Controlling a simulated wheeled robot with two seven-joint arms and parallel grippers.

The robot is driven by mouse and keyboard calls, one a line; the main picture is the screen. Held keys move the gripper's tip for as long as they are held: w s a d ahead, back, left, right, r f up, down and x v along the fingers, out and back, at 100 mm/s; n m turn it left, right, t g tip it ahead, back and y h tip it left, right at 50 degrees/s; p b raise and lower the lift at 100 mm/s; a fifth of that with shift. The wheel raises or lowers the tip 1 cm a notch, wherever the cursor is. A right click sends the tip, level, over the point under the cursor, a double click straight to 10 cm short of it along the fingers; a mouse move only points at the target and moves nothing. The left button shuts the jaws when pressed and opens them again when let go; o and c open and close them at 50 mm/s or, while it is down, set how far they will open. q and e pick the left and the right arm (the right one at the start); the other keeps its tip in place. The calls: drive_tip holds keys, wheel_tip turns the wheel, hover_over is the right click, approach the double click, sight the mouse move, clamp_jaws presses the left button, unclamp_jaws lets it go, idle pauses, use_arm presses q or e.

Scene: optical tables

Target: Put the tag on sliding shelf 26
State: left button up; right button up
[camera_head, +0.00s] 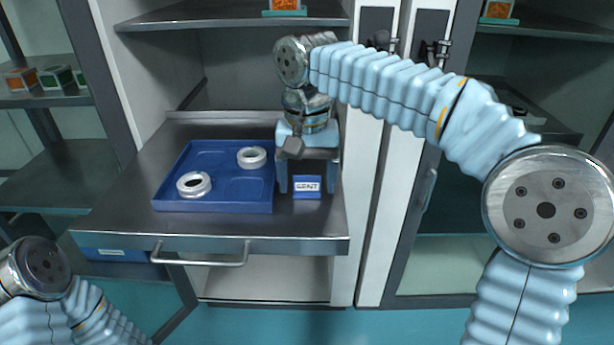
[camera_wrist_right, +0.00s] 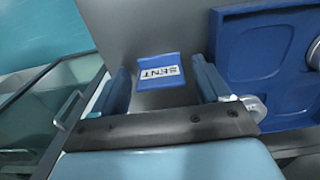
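The tag is a small blue piece with a white label reading SENT (camera_head: 307,186). It stands on the pulled-out metal sliding shelf (camera_head: 215,228), right of the blue tray. My right gripper (camera_head: 308,188) points down over the shelf, with its fingers open on either side of the tag. In the right wrist view the tag (camera_wrist_right: 158,70) shows between the two blue fingers, with a gap to each; my gripper (camera_wrist_right: 160,66) is not closed on it. My left gripper is out of view; only part of that arm shows at lower left.
A blue tray (camera_head: 213,205) holds two white rings (camera_head: 194,185) (camera_head: 252,158) just left of my right gripper. The shelf has a front handle (camera_head: 200,260). A fixed shelf (camera_head: 235,18) is above. Cabinet doors (camera_head: 372,150) stand close on the right. The shelf's front strip is clear.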

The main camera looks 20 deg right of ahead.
drive_tip(key=shift+r, duration=0.3)
wheel_tip(320, 180, up, 12)
drive_tip(key=p, duration=0.2)
drive_tip(key=shift+f, duration=0.15)
